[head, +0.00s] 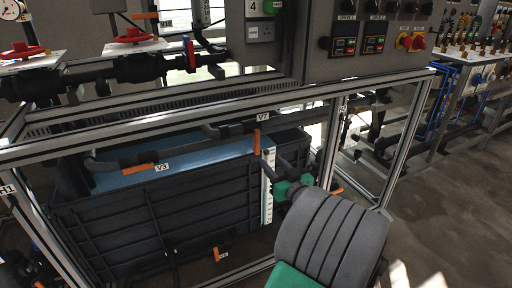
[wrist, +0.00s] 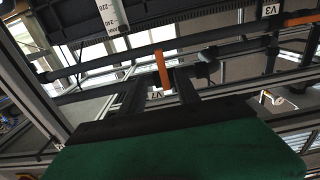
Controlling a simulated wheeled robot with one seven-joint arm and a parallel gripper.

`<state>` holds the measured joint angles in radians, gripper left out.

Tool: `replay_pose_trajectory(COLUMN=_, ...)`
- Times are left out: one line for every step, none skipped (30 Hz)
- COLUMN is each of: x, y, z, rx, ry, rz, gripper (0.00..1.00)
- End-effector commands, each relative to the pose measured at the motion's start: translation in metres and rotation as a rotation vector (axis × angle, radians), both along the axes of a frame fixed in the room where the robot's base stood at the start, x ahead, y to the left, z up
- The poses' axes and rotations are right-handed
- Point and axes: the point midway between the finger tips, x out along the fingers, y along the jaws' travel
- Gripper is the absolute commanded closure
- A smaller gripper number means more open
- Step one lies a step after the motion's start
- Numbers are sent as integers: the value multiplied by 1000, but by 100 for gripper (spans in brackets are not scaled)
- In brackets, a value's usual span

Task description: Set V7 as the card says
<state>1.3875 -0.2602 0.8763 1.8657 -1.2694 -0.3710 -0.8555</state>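The V7 valve has an orange handle (head: 257,141) standing upright, crosswise to its dark pipe, with the V7 label (head: 262,118) above it. The handle also shows in the wrist view (wrist: 162,68), between and beyond the two dark fingers of my gripper (wrist: 159,82). The fingers are apart with a clear gap. In the head view my gripper (head: 276,161) reaches up toward the handle from the lower right. I cannot tell whether a finger touches the handle. I see no card that I can read.
V3's orange handle (head: 141,169) lies along its pipe to the left. V6's orange handle (head: 216,254) is low in front of the dark tank (head: 150,220). Open floor (head: 450,210) lies to the right.

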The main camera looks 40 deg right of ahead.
Motion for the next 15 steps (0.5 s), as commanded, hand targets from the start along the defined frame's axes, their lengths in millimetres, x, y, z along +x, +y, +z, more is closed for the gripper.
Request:
replay_pose_trajectory(x=5, y=0, z=2, rx=1, ry=0, rz=4, gripper=62)
replay_pose_trajectory(x=8, y=-1, z=2, rx=2, ry=-1, rz=5, gripper=62)
replay_pose_trajectory(x=13, y=-2, z=2, rx=2, ry=1, rz=6, gripper=62)
replay_pose_trajectory(x=17, y=-3, z=2, rx=3, ry=2, rz=6, gripper=62)
replay_pose_trajectory(x=21, y=-4, z=2, rx=2, ry=1, rz=7, gripper=62)
replay_pose_trajectory(x=27, y=-5, z=2, rx=2, ry=2, rz=7, gripper=62)
replay_pose_trajectory(x=31, y=-6, z=2, rx=2, ry=3, rz=7, gripper=62)
replay_pose_trajectory(x=35, y=-8, z=3, rx=2, ry=3, rz=7, gripper=62)
replay_pose_trajectory(x=40, y=-9, z=2, rx=2, ry=3, rz=7, gripper=62)
replay_pose_trajectory(x=44, y=-10, z=2, rx=2, ry=4, rz=7, gripper=62)
replay_pose_trajectory(x=49, y=-11, z=2, rx=2, ry=3, rz=7, gripper=62)
replay_pose_trajectory(x=54, y=-13, z=3, rx=3, ry=2, rz=7, gripper=62)
replay_pose_trajectory(x=58, y=-14, z=3, rx=2, ry=3, rz=6, gripper=62)
replay_pose_trajectory(x=62, y=-15, z=3, rx=2, ry=4, rz=7, gripper=62)
replay_pose_trajectory(x=68, y=-17, z=3, rx=2, ry=4, rz=7, gripper=62)
